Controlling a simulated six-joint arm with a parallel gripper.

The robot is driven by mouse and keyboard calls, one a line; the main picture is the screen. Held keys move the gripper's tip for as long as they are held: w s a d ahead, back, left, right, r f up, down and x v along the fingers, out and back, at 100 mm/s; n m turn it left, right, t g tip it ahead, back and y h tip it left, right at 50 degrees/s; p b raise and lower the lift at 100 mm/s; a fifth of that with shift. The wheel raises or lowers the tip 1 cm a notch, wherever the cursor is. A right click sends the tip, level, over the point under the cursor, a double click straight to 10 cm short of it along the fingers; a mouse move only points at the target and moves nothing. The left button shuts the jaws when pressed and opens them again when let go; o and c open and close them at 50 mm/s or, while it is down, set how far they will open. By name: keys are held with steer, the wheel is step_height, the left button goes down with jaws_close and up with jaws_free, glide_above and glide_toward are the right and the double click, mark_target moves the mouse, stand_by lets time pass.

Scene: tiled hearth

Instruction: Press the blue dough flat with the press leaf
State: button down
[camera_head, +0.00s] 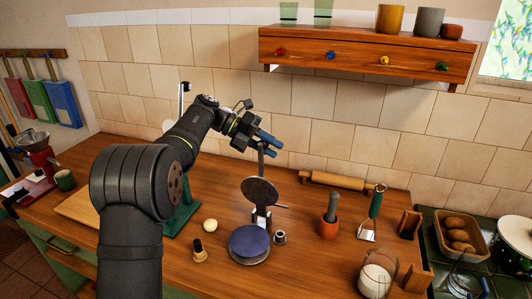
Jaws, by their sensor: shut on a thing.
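The blue dough (249,240) lies as a flat-looking round disc on the lower plate (247,262) of a metal press at the front of the wooden counter. The dark round press leaf (262,192) stands raised and tilted behind the dough, well clear of it. A grey handle (261,160) runs up from the leaf. My gripper (270,145), with blue fingers, is shut on the upper end of this handle. The exact contact between fingers and handle is small and partly hidden.
A pale dough ball (210,225), a wooden-based stamp (200,252) and a small metal cup (280,238) stand close to the press. A mortar with pestle (328,222) stands to the right. A rolling pin (338,181) lies behind. A shelf (365,55) hangs above right.

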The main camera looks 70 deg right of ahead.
steer(key=shift+d+f+n+y, duration=0.2)
steer(key=shift+d+n+y, duration=0.1)
steer(key=shift+d, duration=0.65)
steer(key=c, duration=1.1)
jaws_free()
steer(key=shift+w, duration=0.15)
steer(key=v, duration=0.7)
steer(key=shift+r, duration=0.15)
